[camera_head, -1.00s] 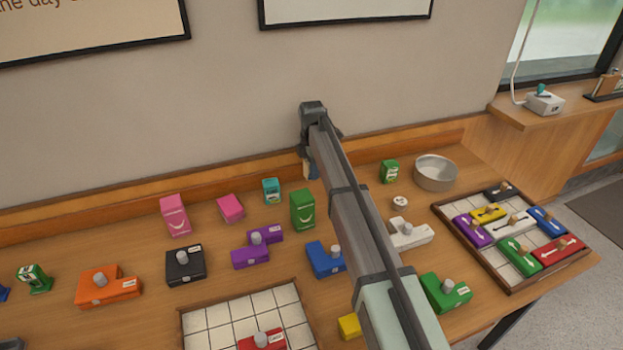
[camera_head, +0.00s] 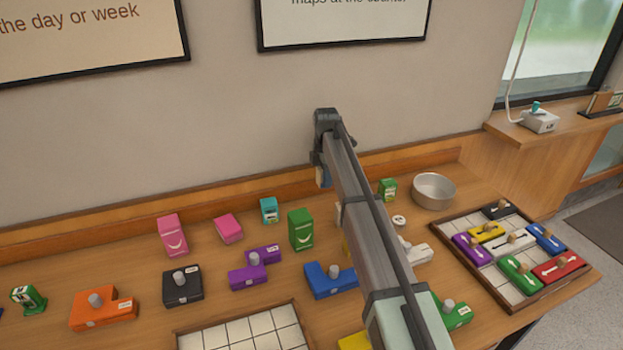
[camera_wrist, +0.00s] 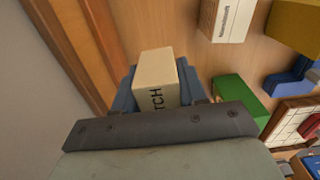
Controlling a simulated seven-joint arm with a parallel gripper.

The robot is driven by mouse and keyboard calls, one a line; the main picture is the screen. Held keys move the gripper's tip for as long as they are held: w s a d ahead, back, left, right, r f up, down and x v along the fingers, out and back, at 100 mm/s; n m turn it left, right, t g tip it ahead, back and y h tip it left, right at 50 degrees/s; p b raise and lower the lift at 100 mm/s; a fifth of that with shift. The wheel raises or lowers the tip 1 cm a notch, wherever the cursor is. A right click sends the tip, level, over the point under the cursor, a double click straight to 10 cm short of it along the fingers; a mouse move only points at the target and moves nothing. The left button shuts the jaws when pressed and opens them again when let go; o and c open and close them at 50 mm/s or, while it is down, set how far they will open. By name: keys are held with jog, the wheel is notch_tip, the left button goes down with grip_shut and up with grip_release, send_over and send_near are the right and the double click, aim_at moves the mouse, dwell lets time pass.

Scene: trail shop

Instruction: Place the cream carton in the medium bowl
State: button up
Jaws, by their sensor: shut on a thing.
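My gripper (camera_head: 323,176) is raised in front of the wall, above the back edge of the table. It is shut on a cream carton (camera_wrist: 155,72), which sits between the blue fingers in the wrist view with dark lettering on one side. In the head view the carton is mostly hidden by my gripper and arm. A round metal bowl (camera_head: 434,204) stands at the back right of the table, to the right of my gripper. The bowl looks empty from here. Carton and bowl are well apart.
A small green carton (camera_head: 387,189) and a small round white item (camera_head: 399,221) stand left of the bowl. A tray of coloured blocks (camera_head: 462,259) lies in front of it. Pink boxes (camera_head: 172,236), a teal box (camera_head: 269,211) and a taller green carton (camera_head: 300,230) stand further left.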

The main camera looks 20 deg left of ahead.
jog(key=w+d+r+m, duration=0.1)
jog(key=w+d+m, duration=0.2)
jog(key=w+d, duration=0.4)
jog(key=w+d+r+m, duration=0.2)
jog(key=w+d, duration=0.5)
jog(key=d, duration=0.9)
jog(key=w+d+r+m, duration=0.1)
jog(key=w+d+m, duration=0.3)
jog(key=w+d, duration=0.3)
jog(key=shift+d+r, duration=0.3)
jog(key=shift+d, duration=1.85)
send_near(433, 192)
jog(key=shift+s+a+f, duration=0.1)
jog(key=shift+s+f, duration=1.5)
jog(key=shift+s, duration=0.15)
jog(key=o, duration=1.2)
jog(key=shift+c, duration=0.2)
jog(key=shift+r, duration=0.1)
